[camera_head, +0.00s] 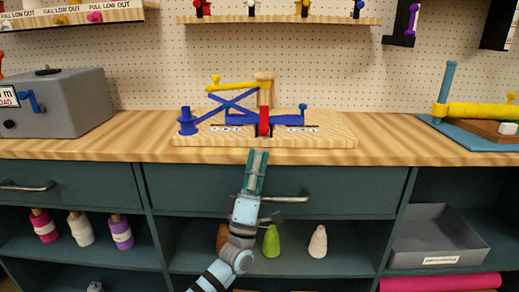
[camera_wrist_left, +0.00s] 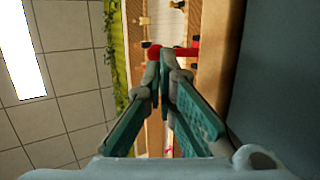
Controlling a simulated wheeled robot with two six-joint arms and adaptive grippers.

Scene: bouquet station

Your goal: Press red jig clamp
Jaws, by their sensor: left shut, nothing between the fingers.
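The red jig clamp (camera_head: 264,122) stands upright at the front of the wooden jig board (camera_head: 335,139) on the bench. Blue crossed bars, a yellow arm (camera_head: 232,87) and a wooden post (camera_head: 265,92) stand around and behind it. My left gripper (camera_head: 259,153) is shut and empty, in front of the bench edge and just below the clamp in the head view. In the left wrist view, the closed fingertips (camera_wrist_left: 162,55) overlap the red clamp (camera_wrist_left: 187,52). I cannot tell whether they touch it. My right gripper is not in view.
A grey box (camera_head: 70,105) sits on the bench at left, and a blue stand with a yellow roll (camera_head: 483,111) at right. Drawers with a bar handle (camera_head: 285,198) are below. The bench front (camera_head: 140,145) is clear on both sides.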

